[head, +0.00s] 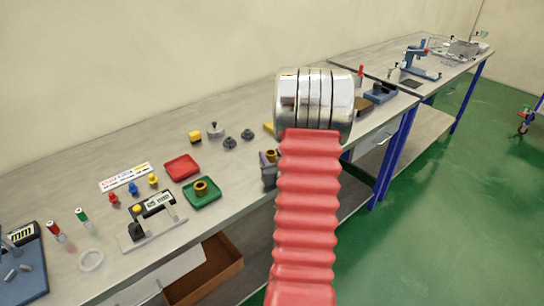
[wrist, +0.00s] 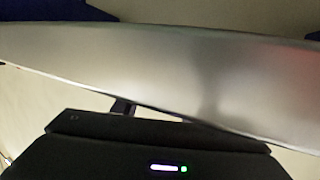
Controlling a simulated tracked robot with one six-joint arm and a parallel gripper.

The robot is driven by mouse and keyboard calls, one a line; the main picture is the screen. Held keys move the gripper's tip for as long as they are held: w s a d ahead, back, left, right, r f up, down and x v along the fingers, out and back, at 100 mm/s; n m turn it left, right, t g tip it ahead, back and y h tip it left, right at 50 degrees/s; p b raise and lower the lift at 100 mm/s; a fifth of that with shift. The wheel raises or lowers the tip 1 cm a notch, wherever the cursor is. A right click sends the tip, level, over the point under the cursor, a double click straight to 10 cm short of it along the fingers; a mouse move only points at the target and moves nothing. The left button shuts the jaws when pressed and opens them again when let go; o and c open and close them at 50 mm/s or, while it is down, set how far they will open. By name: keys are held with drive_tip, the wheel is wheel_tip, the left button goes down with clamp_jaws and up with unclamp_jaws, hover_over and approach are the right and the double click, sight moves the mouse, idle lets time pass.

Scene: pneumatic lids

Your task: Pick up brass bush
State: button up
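A brass bush (head: 201,187) sits upright in the green tray (head: 209,204) on the workbench in the head view. Another brass-coloured ring (head: 271,155) shows at a dark grey block (head: 268,177) by the bench's front edge, partly hidden by my arm. In the wrist view, the black body of my gripper (wrist: 160,128) fills the bottom, with a small dark piece sticking up from it. I cannot tell whether the fingers are open or shut. No bush shows in the wrist view. My gripper's fingers are hidden in the head view.
A red tray (head: 181,167) lies beside the green tray. A gauge stand (head: 155,223), coloured pegs and dark knobs stand around them. An open drawer (head: 207,273) hangs below the bench. A blurred grey surface (wrist: 150,65) crosses the wrist view close up.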

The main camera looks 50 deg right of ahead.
drive_tip(key=c, duration=0.9)
drive_tip(key=shift+r, duration=0.15)
drive_tip(key=shift+r, duration=4.9)
drive_tip(key=shift+w, duration=0.1)
